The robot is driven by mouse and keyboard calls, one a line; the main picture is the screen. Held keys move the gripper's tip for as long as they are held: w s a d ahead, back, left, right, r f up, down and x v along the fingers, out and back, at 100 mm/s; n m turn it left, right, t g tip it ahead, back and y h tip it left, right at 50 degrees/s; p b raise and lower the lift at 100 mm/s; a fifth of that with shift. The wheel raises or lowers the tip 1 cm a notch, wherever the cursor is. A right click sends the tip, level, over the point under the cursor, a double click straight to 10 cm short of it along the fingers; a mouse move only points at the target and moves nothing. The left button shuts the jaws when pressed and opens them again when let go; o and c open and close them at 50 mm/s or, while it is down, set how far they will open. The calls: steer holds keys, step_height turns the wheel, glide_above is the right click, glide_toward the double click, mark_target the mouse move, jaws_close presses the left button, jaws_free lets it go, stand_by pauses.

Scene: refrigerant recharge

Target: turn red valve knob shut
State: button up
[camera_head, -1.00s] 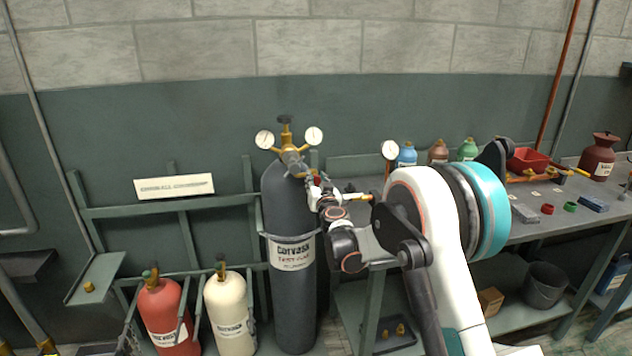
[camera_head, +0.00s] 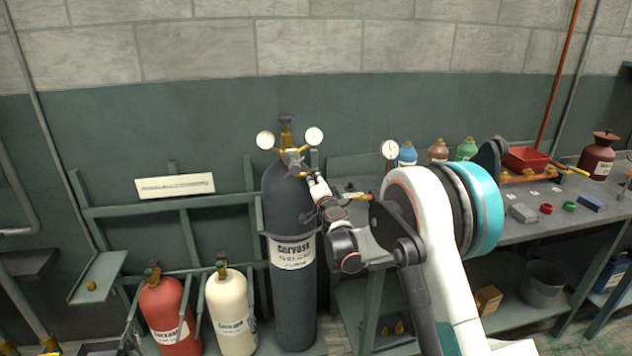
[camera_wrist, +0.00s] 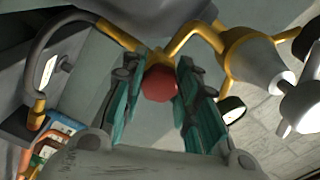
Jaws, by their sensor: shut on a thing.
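The red valve knob (camera_wrist: 160,86) is a small faceted red piece at the end of yellow brass fittings in the wrist view. My gripper (camera_wrist: 157,82) has its teal fingers on either side of the knob and is shut on it. In the head view my gripper (camera_head: 304,172) is at the valve on top of the tall dark cylinder (camera_head: 288,225), on its right side. The knob is hidden there behind my gripper. The brass valve fitting (camera_head: 292,158) carries two white gauges (camera_head: 265,139).
A red cylinder (camera_head: 168,315) and a cream cylinder (camera_head: 231,315) stand in the rack at lower left. A brass pipe and grey hose run close to my fingers.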

steer(key=m, duration=0.4)
steer(key=shift+m, duration=0.3)
steer(key=m, duration=0.3)
steer(key=shift+m+p, duration=0.3)
steer(key=shift+m, duration=0.1)
steer(key=m, duration=0.4)
steer(key=shift+m, duration=1.7)
steer(key=o, duration=1.1)
steer(key=shift+s, duration=0.1)
